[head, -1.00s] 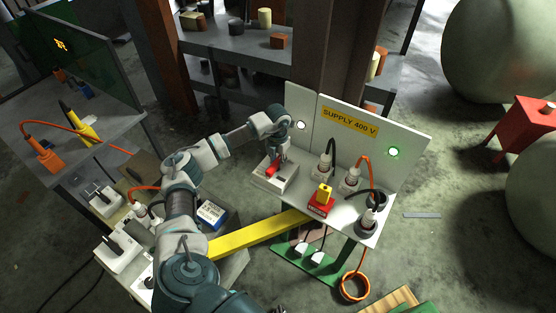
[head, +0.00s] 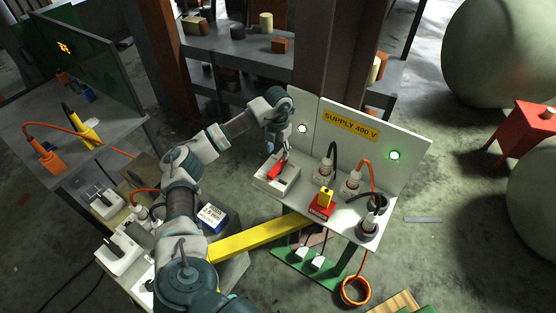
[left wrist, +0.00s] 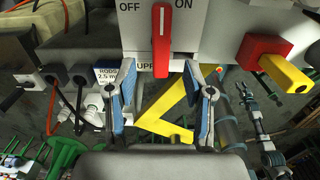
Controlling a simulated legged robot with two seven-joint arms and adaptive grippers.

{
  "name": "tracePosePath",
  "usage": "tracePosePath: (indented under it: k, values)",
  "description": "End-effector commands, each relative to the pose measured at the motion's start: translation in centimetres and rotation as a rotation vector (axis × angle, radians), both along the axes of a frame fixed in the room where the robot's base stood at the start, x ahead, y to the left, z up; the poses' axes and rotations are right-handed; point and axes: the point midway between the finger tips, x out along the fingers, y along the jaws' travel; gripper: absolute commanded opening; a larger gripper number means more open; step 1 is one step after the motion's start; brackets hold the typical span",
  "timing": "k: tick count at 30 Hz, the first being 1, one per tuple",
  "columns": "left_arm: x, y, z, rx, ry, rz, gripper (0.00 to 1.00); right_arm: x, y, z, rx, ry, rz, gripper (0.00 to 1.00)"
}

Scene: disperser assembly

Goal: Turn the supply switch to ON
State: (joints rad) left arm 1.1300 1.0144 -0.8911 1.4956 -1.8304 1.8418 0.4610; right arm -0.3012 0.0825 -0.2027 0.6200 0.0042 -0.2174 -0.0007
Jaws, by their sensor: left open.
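The supply switch is a pale grey box (head: 276,184) with a red lever (head: 276,170) at the left end of the white supply shelf. In the left wrist view the red lever (left wrist: 161,50) stands straight between the words OFF, on the left, and ON, on the right. My left gripper (head: 283,157) is over the switch. In the left wrist view the gripper (left wrist: 160,92) is open, with its two fingers apart on either side below the lever's lower end. Nothing is between the fingers. My right gripper is out of view.
A white back panel (head: 408,172) rises behind the shelf, with a pale lamp (head: 303,128) and a green-lit lamp (head: 395,155). A red and yellow knob (head: 324,201) and several cabled plugs stand right of the switch. A yellow beam (head: 252,240) runs below.

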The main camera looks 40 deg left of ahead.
Motion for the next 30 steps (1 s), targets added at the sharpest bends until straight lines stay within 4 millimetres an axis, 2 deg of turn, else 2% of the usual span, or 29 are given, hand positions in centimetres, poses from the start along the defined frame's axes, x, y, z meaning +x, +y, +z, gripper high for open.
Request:
tracePosePath:
  k: [3, 9, 30]
  values:
    - [0.1, 0.0, 2.3, 0.000, -0.003, 0.000, 0.52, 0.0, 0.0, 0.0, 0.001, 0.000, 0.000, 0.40]
    - [0.0, 0.0, 4.0, 0.000, 0.001, 0.000, 0.52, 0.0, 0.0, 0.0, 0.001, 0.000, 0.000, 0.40]
    - [-0.1, -0.1, 4.2, 0.001, 0.001, 0.000, 0.52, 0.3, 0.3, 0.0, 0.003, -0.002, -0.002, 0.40]
